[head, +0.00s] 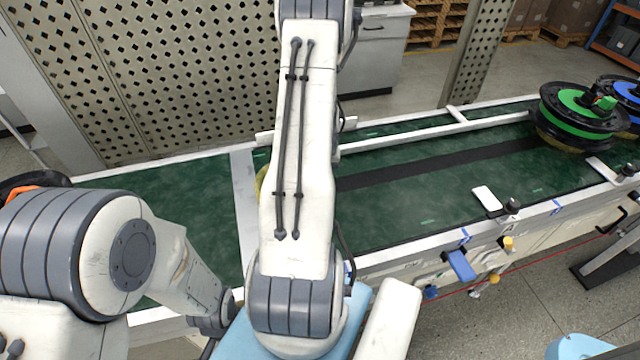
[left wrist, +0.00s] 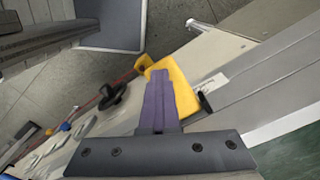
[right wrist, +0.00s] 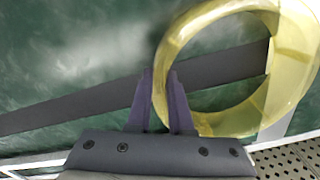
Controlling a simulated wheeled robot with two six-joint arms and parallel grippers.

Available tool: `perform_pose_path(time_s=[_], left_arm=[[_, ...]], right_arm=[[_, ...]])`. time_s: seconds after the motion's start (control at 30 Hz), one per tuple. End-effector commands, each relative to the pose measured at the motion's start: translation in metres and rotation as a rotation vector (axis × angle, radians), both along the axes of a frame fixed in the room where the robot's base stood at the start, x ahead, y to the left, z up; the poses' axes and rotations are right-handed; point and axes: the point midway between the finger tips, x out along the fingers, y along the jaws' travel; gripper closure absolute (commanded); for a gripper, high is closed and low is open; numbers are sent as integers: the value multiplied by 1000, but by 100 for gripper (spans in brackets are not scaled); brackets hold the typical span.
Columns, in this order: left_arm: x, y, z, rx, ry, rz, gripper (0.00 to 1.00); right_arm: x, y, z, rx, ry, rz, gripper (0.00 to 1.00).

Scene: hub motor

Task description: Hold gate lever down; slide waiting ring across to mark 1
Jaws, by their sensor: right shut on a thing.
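The waiting ring (right wrist: 290,85) is a pale yellow, translucent hoop lying over the green belt in the right wrist view. My right gripper (right wrist: 160,74) is shut on its rim, with one finger on each side of the wall. In the head view only a sliver of the ring (head: 262,182) shows left of my right arm. The yellow gate lever (left wrist: 178,88) is in the left wrist view. My left gripper (left wrist: 159,74) has its fingers together, over the lever; whether they press on it I cannot tell. Both grippers are hidden in the head view.
The green belt (head: 420,207) has a dark stripe and pale rails. A white bar (head: 244,205) crosses it left of my right arm. A blue lever (head: 460,265) sits on the front side. The belt's middle is clear.

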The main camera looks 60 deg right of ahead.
Motion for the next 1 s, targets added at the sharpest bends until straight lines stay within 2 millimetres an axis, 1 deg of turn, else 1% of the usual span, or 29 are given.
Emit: perform_pose_path(time_s=[0.03,0.27,0.47,0.5,0.57,0.87,1.0], left_arm=[[2,-4,-4,-12,-6,1,100],[2,-4,-4,-12,-6,1,100],[2,-4,-4,-12,-6,1,100],[2,-4,-3,-12,-6,1,100],[2,-4,-3,-12,-6,1,100],[3,-4,-3,-12,-6,1,100],[3,-4,-3,-13,-6,1,100]], right_arm=[[0,0,-1,-1,0,0,100],[0,-1,-1,-1,0,-1,100],[-6,-6,-1,-1,0,-2,100],[-6,-6,-1,-1,0,-1,69],[-5,-5,-1,-1,0,0,46],[-5,-5,-1,-1,0,0,46],[-5,-6,6,-3,-1,0,46]])
